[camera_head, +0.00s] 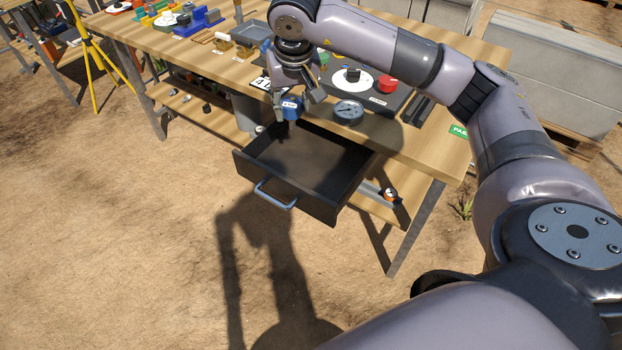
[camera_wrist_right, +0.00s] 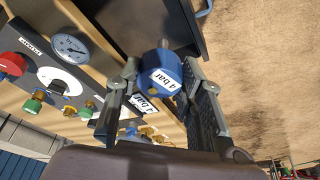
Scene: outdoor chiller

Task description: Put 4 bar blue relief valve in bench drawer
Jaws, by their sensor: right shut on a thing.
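The blue relief valve (camera_wrist_right: 165,78) with a white "4 bar" label is between the fingers of my right gripper (camera_wrist_right: 160,88), which is shut on it. In the head view my right gripper (camera_head: 291,98) holds the blue valve (camera_head: 291,108) above the back left part of the open bench drawer (camera_head: 335,208), near the bench's front edge. The drawer is dark, pulled out, and its visible floor looks empty. Its blue-grey handle (camera_head: 275,196) faces front. The drawer also shows at the top of the wrist view (camera_wrist_right: 130,22). My left gripper is not in view.
The wooden bench (camera_head: 410,150) carries a gauge (camera_head: 348,112), a panel with a red knob (camera_head: 387,84) and a white "4 bar" card (camera_wrist_right: 145,107). A yellow tripod (camera_head: 92,50) stands at left.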

